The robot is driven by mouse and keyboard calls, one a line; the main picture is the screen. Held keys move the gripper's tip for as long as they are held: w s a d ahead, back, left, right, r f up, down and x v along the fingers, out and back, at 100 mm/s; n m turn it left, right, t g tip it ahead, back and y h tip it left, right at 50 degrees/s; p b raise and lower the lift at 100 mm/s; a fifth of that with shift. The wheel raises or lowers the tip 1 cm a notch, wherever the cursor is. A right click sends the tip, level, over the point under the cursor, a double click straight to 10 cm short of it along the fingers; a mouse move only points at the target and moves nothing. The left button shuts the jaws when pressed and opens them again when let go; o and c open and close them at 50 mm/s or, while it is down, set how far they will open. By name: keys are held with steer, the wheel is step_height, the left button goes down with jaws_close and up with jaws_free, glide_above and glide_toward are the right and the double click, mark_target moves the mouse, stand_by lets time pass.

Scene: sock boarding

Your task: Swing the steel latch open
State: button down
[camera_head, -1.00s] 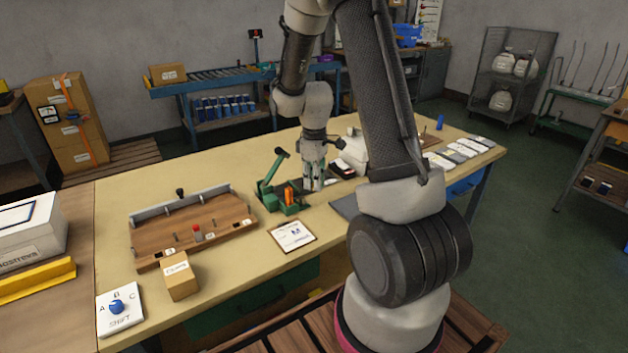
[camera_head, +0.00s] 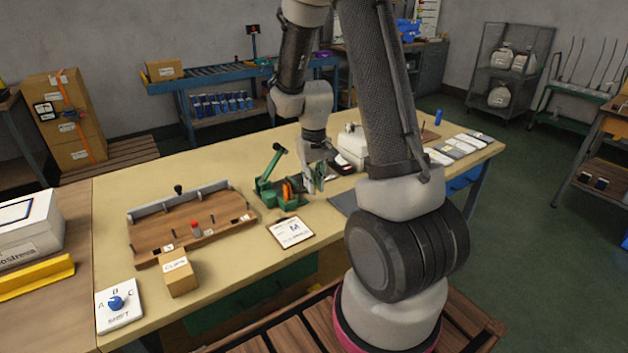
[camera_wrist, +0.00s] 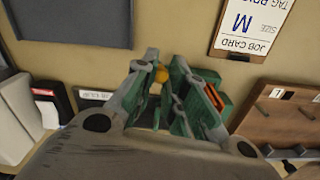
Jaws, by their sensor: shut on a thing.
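The green fixture (camera_head: 270,195) stands on the table, with a raised lever and an orange part (camera_head: 287,192). My gripper (camera_head: 319,186) is low at its right side, with the fingers pointing down. In the wrist view my gripper (camera_wrist: 167,82) is closed in on a small part beside the green fixture (camera_wrist: 217,97). I take that part for the steel latch, but the fingers hide most of it. A small yellow-orange spot shows at the left fingertip. How far the latch is swung cannot be told.
A job card (camera_head: 290,232) lies just in front of the fixture. A wooden board (camera_head: 178,235) with pegs and a small carton (camera_head: 177,273) are to the left. A white box (camera_head: 352,146) stands behind my gripper. The table between board and back edge is clear.

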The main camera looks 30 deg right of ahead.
steer(key=shift+s+a+m, duration=0.25)
steer(key=shift+a+m, duration=0.05)
steer(key=shift+m, duration=0.8)
steer(key=shift+s, duration=0.1)
steer(key=c, duration=1.4)
jaws_free()
step_height(320, 180, up, 12)
steer(key=shift+r, duration=0.1)
